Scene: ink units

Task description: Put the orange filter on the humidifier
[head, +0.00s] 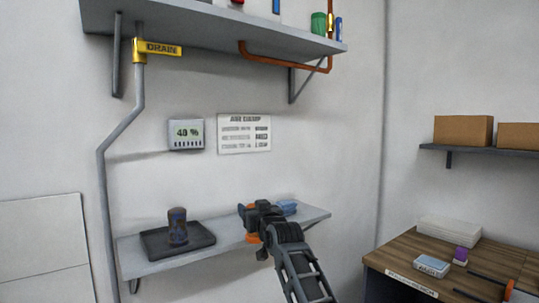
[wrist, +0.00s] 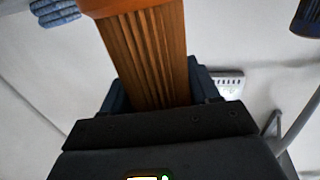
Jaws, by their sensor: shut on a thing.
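The orange pleated filter (wrist: 150,55) fills the upper middle of the wrist view. My gripper (head: 250,218) is shut on it, with a dark finger on either side. In the head view only small orange parts of the filter (head: 253,238) show around my gripper, over the right half of the lower wall shelf. A dark upright cylinder (head: 178,227), which looks like the humidifier, stands on a black tray (head: 150,243) at the shelf's left. It seems to show at the top right corner of the wrist view (wrist: 307,18). My gripper is to its right, apart from it.
A blue object (head: 287,207) lies on the lower shelf (head: 222,246) behind my gripper. The shelf between tray and gripper is clear. A grey pipe (head: 104,190) runs down at the left. A wooden bench (head: 400,252) with boxes stands at the right.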

